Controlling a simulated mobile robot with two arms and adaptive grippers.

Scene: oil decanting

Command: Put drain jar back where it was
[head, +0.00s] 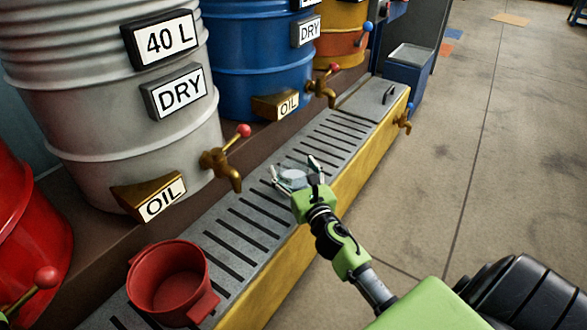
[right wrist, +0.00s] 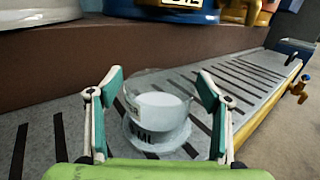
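The drain jar, a clear glass jar with a label and pale contents, sits on the slotted grey drain grate (head: 240,218) in front of the blue barrel. It shows small in the head view (head: 292,178) and large in the right wrist view (right wrist: 158,112). My right gripper (head: 294,168) reaches over the grate from the right. In the right wrist view its two fingers (right wrist: 158,92) are spread, one on each side of the jar, with a narrow gap on both sides. The jar looks upright.
A red pot (head: 172,280) stands on the near end of the grate. Grey (head: 110,80), blue (head: 255,60) and red (head: 25,235) barrels line the left, with brass taps (head: 225,170) jutting over the grate. A blue bin (head: 408,72) stands at the far end.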

